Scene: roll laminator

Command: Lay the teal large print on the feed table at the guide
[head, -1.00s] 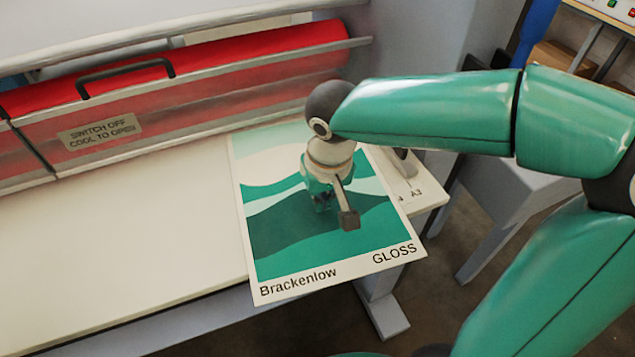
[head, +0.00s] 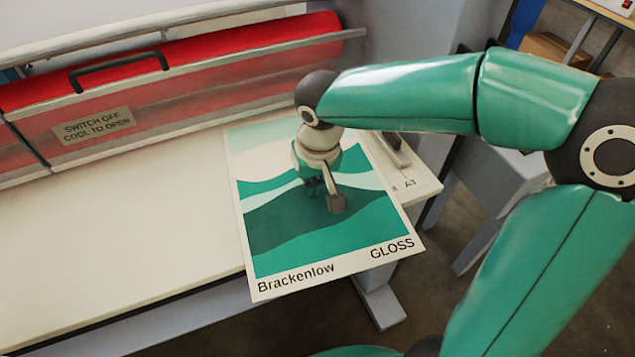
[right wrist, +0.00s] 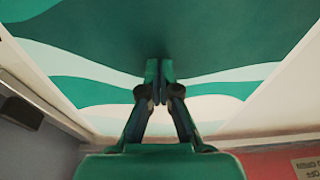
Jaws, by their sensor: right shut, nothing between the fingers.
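The teal large print (head: 290,265), marked Brackenlow and GLOSS, lies flat on the right part of the cream feed table (head: 120,235). Its near end overhangs the table's front edge. The guide (head: 393,150), a grey bar, stands at the print's right edge; my arm partly hides it. My right gripper (head: 314,186) points down over the print's middle, shut and empty. In the right wrist view its fingertips (right wrist: 159,72) are together against the print (right wrist: 215,35); I cannot tell whether they touch it. My left gripper is out of view.
The laminator's red roller cover (head: 220,55), with a black handle (head: 118,70) and a warning sign (head: 93,125), runs behind the table. The table's left part is clear. A grey cabinet (head: 495,175) stands right, beyond a gap showing floor.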

